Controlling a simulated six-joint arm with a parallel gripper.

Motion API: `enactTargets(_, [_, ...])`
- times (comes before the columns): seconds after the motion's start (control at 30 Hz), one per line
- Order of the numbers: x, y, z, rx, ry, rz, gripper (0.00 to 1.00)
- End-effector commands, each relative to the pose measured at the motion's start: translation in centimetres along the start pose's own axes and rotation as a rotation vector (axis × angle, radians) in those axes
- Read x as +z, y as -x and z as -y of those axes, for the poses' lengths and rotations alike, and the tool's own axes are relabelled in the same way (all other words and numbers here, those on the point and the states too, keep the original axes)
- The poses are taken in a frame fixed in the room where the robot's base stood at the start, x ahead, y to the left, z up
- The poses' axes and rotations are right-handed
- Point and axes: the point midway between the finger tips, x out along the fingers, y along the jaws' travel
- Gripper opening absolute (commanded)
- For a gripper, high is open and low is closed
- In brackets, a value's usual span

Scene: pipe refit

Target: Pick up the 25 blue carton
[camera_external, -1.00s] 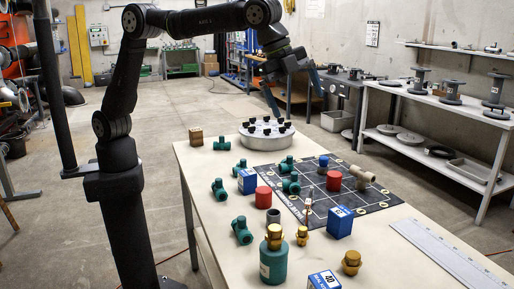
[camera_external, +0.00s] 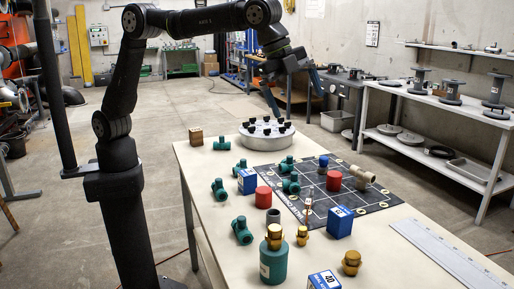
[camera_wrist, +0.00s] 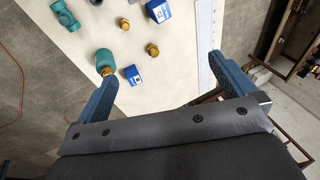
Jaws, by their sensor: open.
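Several blue cartons with white labels are on the table. One (camera_external: 247,181) stands left of the black mat. A second (camera_external: 340,223) stands at the mat's near edge; it also shows at the top of the wrist view (camera_wrist: 158,11). A third (camera_external: 324,280), marked 40, is at the table's near edge and also shows in the wrist view (camera_wrist: 133,76). I cannot read 25 surely on any carton. My gripper (camera_external: 292,98) is raised high above the table's far end. Its blue fingers are wide apart and empty in the wrist view (camera_wrist: 161,72).
Green pipe fittings (camera_external: 241,230), red cylinders (camera_external: 263,197), brass fittings (camera_external: 351,262) and a green bottle (camera_external: 273,260) stand around the black grid mat (camera_external: 375,205). A round grey holder with black knobs (camera_external: 266,142) is at the back. A ruler (camera_external: 440,250) lies at the right.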

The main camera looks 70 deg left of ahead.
Motion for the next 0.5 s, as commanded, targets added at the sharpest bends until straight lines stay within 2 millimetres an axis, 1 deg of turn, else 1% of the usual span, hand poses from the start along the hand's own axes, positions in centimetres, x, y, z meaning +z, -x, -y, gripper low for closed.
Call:
enactTargets(0.03, [0.0, 0.0, 0.0, 0.000, 0.000, 0.000, 0.98])
enactTargets(0.13, [0.0, 0.0, 0.0, 0.000, 0.000, 0.000, 0.78])
enactTargets(0.17, [0.0, 0.0, 0.0, 0.000, 0.000, 0.000, 0.76])
enactTargets(0.4, [0.0, -0.1, 0.0, 0.002, 0.000, 0.000, 0.76])
enactTargets(0.47, [0.2, -0.8, 0.1, 0.013, 0.000, -0.004, 0.76])
enactTargets(0.5, [0.3, -1.6, 0.2, 0.031, 0.001, -0.012, 0.76])
